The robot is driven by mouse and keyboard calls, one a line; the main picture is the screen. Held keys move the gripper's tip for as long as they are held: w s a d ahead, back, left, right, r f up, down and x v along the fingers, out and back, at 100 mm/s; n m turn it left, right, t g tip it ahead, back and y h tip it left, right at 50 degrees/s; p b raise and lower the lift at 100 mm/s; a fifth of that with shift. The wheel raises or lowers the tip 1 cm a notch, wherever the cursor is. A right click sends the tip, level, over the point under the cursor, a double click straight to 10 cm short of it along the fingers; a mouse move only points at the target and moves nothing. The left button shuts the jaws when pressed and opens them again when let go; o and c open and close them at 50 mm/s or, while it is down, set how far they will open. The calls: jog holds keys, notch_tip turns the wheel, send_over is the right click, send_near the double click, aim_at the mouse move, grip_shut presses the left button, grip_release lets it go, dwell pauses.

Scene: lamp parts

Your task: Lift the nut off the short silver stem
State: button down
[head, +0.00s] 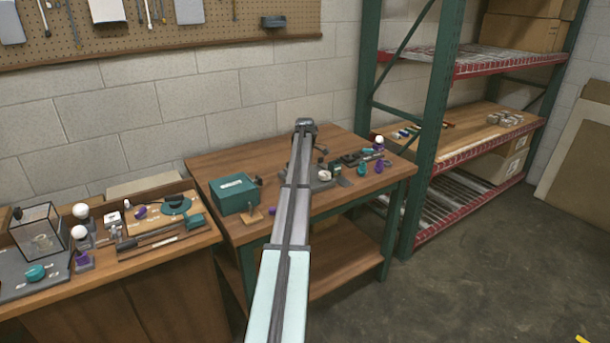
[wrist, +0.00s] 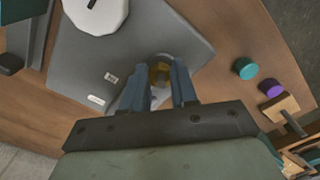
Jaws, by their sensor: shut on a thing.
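In the wrist view, my gripper (wrist: 161,76) has its two blue-grey fingers on either side of a small brass-coloured nut (wrist: 160,72) and is shut on it. The nut is low between the fingertips, over the grey board (wrist: 120,62). A greyish rounded shape shows around and just beyond the nut; I cannot tell whether it is the short silver stem, nor whether nut and stem touch. In the head view my arm reaches over the right-hand wooden table (head: 225,165) and hides the fingertips and the nut.
A white round part (wrist: 97,14) lies on the board beyond my fingers. A teal cap (wrist: 245,68), a purple cap (wrist: 270,88) and a wooden block (wrist: 280,106) are to the right. A green box (head: 234,193) stands at the table's left. Green shelf posts (head: 432,130) rise at the right.

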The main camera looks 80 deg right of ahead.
jog(key=shift+r, duration=0.85)
dwell(0.8)
jog(key=shift+r, duration=1.5)
notch_tip(320, 180, up, 4)
